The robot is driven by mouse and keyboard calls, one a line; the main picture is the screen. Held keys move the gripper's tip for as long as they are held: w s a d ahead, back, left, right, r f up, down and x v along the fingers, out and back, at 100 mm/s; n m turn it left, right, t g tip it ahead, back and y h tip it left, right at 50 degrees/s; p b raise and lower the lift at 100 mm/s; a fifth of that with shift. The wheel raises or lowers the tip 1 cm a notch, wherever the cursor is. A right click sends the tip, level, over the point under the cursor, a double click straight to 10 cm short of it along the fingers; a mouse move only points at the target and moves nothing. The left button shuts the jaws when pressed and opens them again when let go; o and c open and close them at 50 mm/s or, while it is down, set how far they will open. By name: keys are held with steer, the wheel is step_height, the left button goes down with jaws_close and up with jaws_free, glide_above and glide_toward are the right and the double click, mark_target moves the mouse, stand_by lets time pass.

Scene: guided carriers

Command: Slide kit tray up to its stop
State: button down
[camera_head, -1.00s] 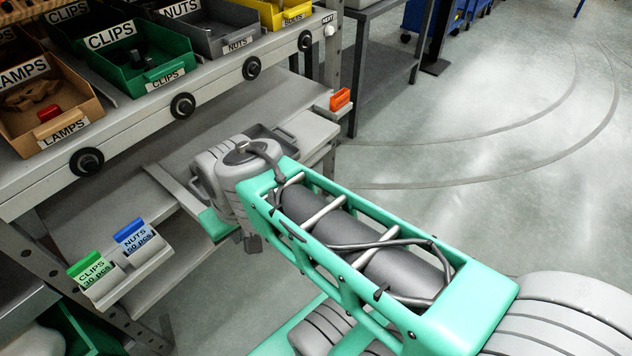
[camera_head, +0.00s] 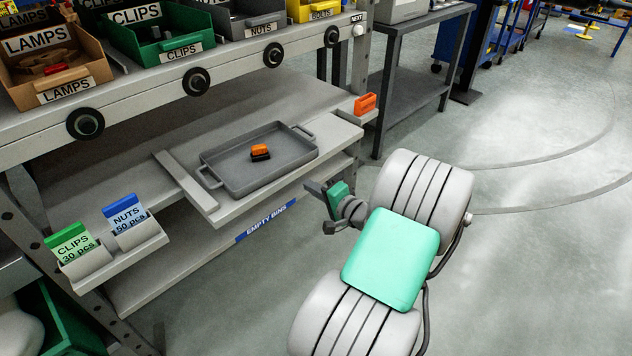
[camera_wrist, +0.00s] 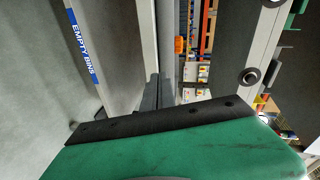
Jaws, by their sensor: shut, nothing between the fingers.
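The kit tray (camera_head: 238,180) is a shallow grey tray with a handle at each end, lying flat on the middle shelf. A small orange and black part sits inside it. A raised pale bar (camera_head: 183,182), which looks like the stop, lies on the shelf left of the tray. The tray's left handle is close to the bar; I cannot tell whether they touch. My gripper (camera_head: 314,187) is shut and empty, off the shelf's front edge, to the right of the tray and apart from it. Its dark fingers (camera_wrist: 157,92) also show in the wrist view, where the tray is not clearly visible.
Bins of lamps (camera_head: 48,72), clips and nuts stand on the shelf above. Card holders (camera_head: 132,232) are at the front left. An orange tag (camera_head: 365,104) marks the shelf's right end. An "EMPTY BINS" label (camera_head: 268,222) is on the lower shelf. The floor at right is open.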

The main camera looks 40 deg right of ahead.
steer(key=s+d+f+m+t+h, duration=0.1)
steer(key=s+d+m+h, duration=0.3)
steer(key=s+d, duration=0.25)
steer(key=b, duration=0.1)
glide_toward(310, 157)
steer(key=w+d, duration=0.3)
steer(key=d, duration=0.1)
steer(key=shift+w+a+f+m+t, duration=0.15)
steer(key=shift+w+a+m+t, duration=0.2)
steer(key=shift+w+a, duration=0.8)
steer(key=shift+w, duration=0.45)
